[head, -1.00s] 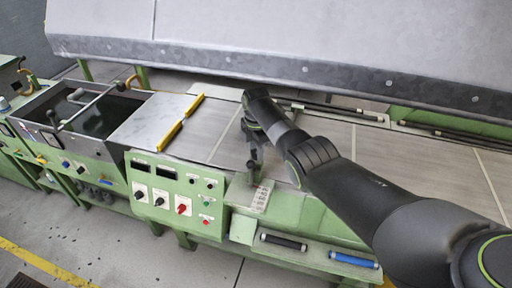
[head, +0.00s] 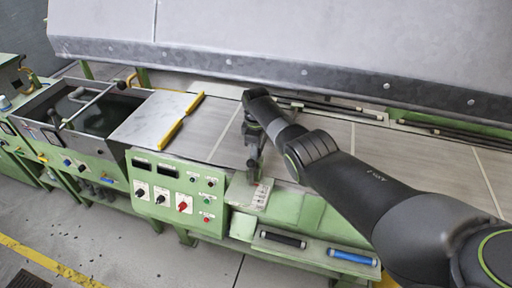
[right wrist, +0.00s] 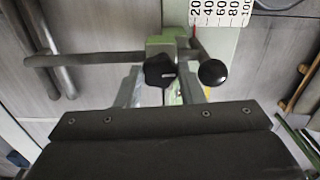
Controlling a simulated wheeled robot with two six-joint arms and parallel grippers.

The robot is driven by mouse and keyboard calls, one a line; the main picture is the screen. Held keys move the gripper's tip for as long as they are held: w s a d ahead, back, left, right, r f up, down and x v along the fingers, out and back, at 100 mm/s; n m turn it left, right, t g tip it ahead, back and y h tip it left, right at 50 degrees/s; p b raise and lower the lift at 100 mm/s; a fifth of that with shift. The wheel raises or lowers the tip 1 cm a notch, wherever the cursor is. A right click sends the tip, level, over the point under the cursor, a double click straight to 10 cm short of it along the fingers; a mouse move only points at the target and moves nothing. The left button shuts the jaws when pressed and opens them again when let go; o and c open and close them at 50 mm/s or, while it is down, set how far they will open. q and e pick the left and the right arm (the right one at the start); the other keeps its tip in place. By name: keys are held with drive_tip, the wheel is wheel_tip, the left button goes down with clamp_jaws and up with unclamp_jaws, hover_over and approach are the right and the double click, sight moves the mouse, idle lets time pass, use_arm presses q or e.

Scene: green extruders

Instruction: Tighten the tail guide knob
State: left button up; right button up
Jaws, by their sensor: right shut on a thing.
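The black tail guide knob (right wrist: 160,70) sits on a green and grey clamp block in the right wrist view, in front of a horizontal metal rod (right wrist: 85,59). My right gripper (right wrist: 160,88) is shut on the knob, with a finger on each side of it. In the head view my right gripper (head: 254,170) points down at the machine's front edge, beside the white scale plate (head: 262,193). It largely hides the knob there. My left gripper is not in view.
A black ball handle (right wrist: 212,72) stands close to the right of the knob. The control panel (head: 176,195) with switches is left of the gripper. Black (head: 283,240) and blue (head: 351,256) handles lie below right. A large grey cover (head: 300,40) overhangs the back.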

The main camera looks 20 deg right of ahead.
drive_tip(key=shift+w+r+m, duration=0.1)
drive_tip(key=shift+r+m, duration=0.05)
drive_tip(key=shift+m, duration=0.25)
drive_tip(key=o, duration=1)
